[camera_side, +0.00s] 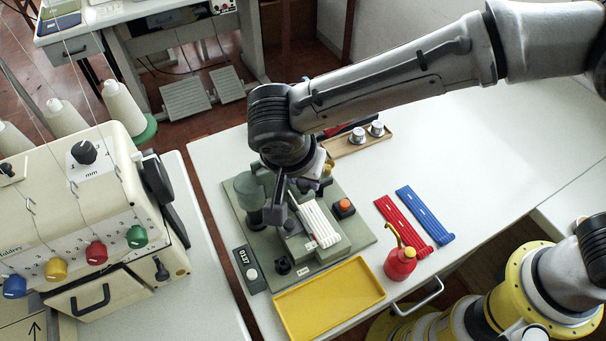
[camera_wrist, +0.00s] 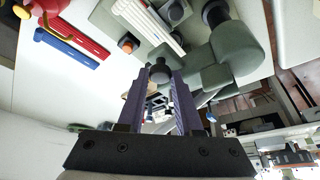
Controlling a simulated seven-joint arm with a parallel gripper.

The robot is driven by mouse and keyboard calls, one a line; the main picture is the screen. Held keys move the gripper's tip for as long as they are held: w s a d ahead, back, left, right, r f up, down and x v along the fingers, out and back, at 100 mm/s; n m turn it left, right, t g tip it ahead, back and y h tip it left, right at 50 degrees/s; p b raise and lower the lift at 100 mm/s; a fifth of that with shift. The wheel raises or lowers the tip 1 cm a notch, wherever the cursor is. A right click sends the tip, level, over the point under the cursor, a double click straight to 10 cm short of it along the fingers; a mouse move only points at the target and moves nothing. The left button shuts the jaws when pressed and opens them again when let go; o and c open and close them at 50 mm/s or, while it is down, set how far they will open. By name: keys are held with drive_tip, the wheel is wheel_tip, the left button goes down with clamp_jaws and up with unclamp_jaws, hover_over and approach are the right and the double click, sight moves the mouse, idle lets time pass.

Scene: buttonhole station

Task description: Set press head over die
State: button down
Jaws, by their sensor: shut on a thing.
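My gripper (camera_side: 291,190) is at the buttonhole press, beside its grey-green column. In the wrist view its purple fingers (camera_wrist: 161,76) close on a dark round knob (camera_wrist: 160,68). The knob appears to belong to the grey-green press head (camera_wrist: 208,72), whose arm reaches from the column (camera_wrist: 232,42). In the side view the column (camera_side: 246,198) stands left of my gripper, which partly hides the press head. A black round part (camera_side: 283,266) sits at the front of the press base; I cannot tell whether it is the die.
An orange button (camera_side: 344,204), a counter box (camera_side: 246,265), a yellow tray (camera_side: 328,300), a red oil can (camera_side: 400,262), and red (camera_side: 405,224) and blue (camera_side: 424,213) strips surround the press. A wooden tray (camera_side: 345,150) lies behind.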

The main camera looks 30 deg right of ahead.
drive_tip(key=c, duration=0.6)
unclamp_jaws()
drive_tip(key=shift+s+a, duration=0.1)
drive_tip(key=v, duration=1.3)
drive_tip(key=shift+r, duration=0.45)
drive_tip(key=shift+s, duration=0.1)
